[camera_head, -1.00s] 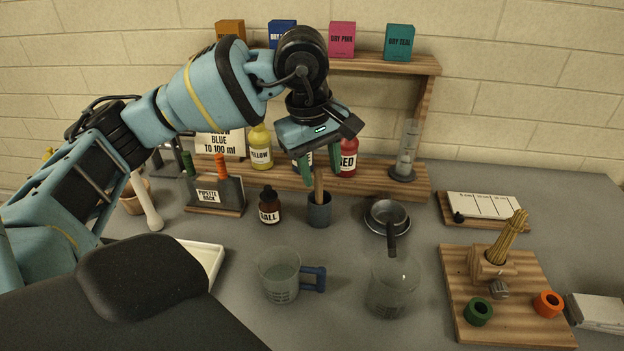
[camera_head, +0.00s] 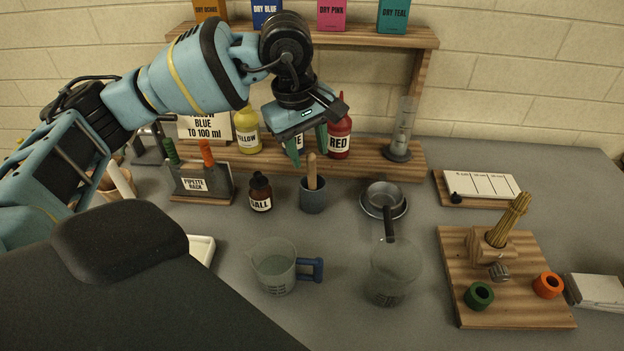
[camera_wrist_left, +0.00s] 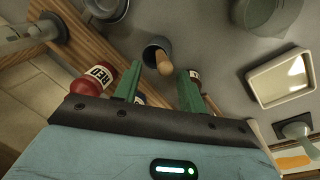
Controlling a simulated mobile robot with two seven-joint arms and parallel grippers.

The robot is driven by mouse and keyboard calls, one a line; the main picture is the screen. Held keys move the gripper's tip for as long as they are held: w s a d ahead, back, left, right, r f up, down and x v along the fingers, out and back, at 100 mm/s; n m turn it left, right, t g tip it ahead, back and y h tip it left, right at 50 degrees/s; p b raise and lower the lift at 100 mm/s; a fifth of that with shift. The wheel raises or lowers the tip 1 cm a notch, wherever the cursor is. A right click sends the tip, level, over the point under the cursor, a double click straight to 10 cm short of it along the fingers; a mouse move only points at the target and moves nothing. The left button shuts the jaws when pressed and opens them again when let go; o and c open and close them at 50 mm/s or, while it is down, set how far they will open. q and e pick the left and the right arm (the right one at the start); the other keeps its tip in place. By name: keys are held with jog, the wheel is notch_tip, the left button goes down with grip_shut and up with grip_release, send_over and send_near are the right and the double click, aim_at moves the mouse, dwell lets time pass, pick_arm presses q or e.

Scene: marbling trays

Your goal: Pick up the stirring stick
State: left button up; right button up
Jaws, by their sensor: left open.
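The stirring stick (camera_head: 312,172) is a plain wooden rod standing in a small grey cup (camera_head: 313,197) on the table, its upper end sticking out. My left gripper (camera_head: 309,158) is open, with green fingers pointing down at the top of the stick. In the left wrist view the stick's rounded end (camera_wrist_left: 164,66) shows between and just beyond the two fingers, and the grey cup (camera_wrist_left: 151,49) is behind it. I see no contact between the fingers and the stick. My right gripper is not in view.
A brown GALL bottle (camera_head: 260,193) stands left of the cup, and a metal pan (camera_head: 384,198) right of it. The red bottle (camera_head: 339,138) is on the shelf close behind the gripper.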

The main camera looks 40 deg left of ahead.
aim_at(311, 182)
pick_arm(q)
jog(key=shift+w+d+f, duration=0.1)
jog(key=shift+f, duration=1.2)
jog(key=shift+w+d+f, duration=0.1)
jog(key=shift+f, duration=1.2)
grip_shut()
